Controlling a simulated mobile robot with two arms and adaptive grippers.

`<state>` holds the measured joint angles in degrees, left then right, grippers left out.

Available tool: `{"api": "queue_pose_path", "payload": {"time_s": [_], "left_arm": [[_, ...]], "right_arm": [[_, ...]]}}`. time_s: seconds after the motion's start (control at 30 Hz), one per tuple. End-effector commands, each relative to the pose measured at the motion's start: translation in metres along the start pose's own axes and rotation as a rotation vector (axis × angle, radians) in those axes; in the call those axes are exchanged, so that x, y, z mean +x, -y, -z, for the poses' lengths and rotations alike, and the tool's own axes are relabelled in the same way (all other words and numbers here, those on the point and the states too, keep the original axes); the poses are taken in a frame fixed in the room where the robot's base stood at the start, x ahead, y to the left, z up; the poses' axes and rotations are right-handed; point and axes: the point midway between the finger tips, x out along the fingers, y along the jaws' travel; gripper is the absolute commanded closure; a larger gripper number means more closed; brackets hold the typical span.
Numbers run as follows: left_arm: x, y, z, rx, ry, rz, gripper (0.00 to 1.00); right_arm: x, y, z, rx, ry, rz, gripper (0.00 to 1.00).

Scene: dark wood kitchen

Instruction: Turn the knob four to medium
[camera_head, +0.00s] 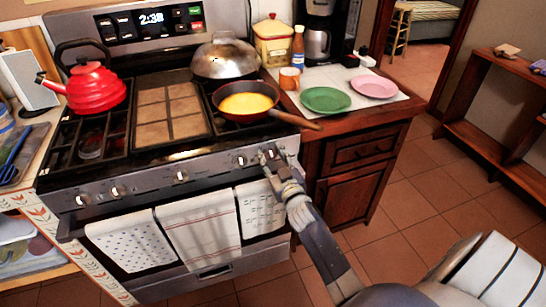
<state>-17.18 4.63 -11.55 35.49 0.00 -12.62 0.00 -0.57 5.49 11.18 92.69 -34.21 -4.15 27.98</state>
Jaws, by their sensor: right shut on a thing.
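The stove (150,178) has a steel front panel with a row of knobs. One knob (82,199) is at the far left, another (118,190) beside it, one (181,176) near the middle and one (241,160) right of that. I cannot read the knob's setting. My left gripper is not in view.
A pan (247,103) with yellow food sits on the right burner, its handle reaching over the counter. A red kettle (92,88) and a lidded pot (225,57) are also on the stove. Towels (200,230) hang below the knobs. Floor (420,195) is clear to the right.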

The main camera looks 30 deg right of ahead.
Motion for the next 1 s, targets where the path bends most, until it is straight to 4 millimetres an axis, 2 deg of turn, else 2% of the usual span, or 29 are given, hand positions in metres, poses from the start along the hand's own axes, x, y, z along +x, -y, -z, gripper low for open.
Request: {"api": "queue_pose_path", "payload": {"time_s": [1.0], "left_arm": [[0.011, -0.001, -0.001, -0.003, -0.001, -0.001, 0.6]], "right_arm": [[0.0, 0.009, -0.005, -0.959, -0.001, 0.001, 0.85]]}}
